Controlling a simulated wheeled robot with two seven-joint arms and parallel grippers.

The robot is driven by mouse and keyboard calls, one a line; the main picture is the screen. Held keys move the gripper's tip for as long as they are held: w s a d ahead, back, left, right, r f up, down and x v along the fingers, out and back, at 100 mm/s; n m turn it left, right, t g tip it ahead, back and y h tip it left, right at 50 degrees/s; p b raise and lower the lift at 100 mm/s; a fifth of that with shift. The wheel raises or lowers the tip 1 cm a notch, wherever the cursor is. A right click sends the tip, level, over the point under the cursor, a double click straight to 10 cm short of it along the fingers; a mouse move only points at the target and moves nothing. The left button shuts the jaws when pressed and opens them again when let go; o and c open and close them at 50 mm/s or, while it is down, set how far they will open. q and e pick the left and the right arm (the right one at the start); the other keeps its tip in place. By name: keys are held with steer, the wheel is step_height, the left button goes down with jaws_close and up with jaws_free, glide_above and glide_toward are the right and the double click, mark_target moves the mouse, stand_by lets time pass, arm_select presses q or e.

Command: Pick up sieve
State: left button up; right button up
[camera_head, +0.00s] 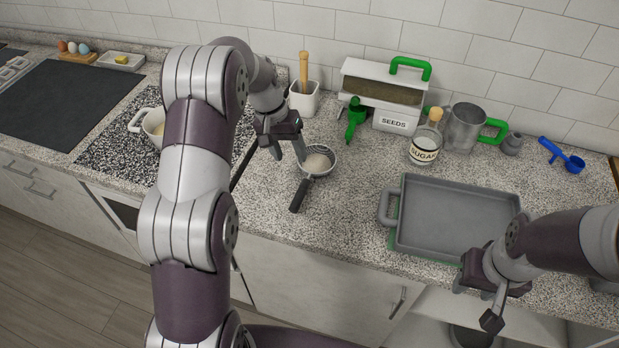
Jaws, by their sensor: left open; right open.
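A small round grey vessel (318,160) with a dark handle (298,196) pointing toward the front edge sits on the speckled counter. It looks like the sieve, with pale contents or a pale mesh showing inside. My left gripper (287,148) is open, just left of its rim and close above the counter. I cannot tell whether a finger touches the rim. My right gripper (477,300) is open and empty near the counter's front edge, in front of the grey tray.
The grey tray (393,222) lies right of the round vessel. Behind are a utensil pot (303,100), a seeds box (393,123), a sugar jar (424,148) and a metal mug (464,127) with a green handle. A blue scoop (573,164) lies far right. Counter in front of the vessel is clear.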

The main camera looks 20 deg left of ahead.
mark_target(301, 187)
arm_select(q)
steer(key=x, duration=0.5)
steer(key=s+x, duration=0.1)
steer(key=x, duration=0.1)
steer(key=shift+d+f+p, duration=0.15)
steer(key=shift+d+p, duration=0.15)
steer(key=shift+p, duration=0.05)
steer(key=x, duration=0.1)
steer(key=p+x, duration=0.1)
steer(key=x, duration=0.1)
steer(key=p+x, duration=0.1)
steer(key=x, duration=0.1)
steer(key=shift+s+d, duration=0.1)
steer(key=shift+s, duration=0.15)
steer(key=shift+w+f, duration=0.1)
jaws_close()
arm_select(e)
step_height(301, 187, up, 2)
steer(key=shift+s+r, duration=0.1)
steer(key=shift+r, duration=0.15)
